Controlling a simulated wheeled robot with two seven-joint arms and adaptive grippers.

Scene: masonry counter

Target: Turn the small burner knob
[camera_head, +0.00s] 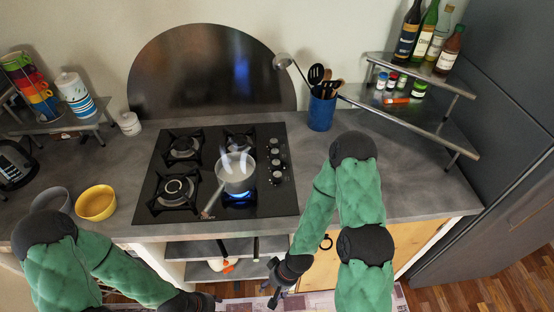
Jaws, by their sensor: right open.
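A black gas hob (287,205) is set into the grey counter. Its burner knobs (276,162) stand in a column along its right side; I cannot tell which belongs to the small burner. A light saucepan (236,173) stands on the front right burner, and a blue flame (240,199) burns under it. The other burners show no flame. My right gripper (273,293) is open and empty, low in front of the counter, well apart from the knobs. My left gripper (212,298) is at the bottom edge, partly cut off; its fingers are unclear.
The saucepan handle (212,202) points toward the front left. A yellow bowl (96,203) and a grey bowl (51,199) are left of the hob. A blue utensil pot (321,112) and a corner shelf (420,118) with bottles stand behind right. The counter right of the knobs is clear.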

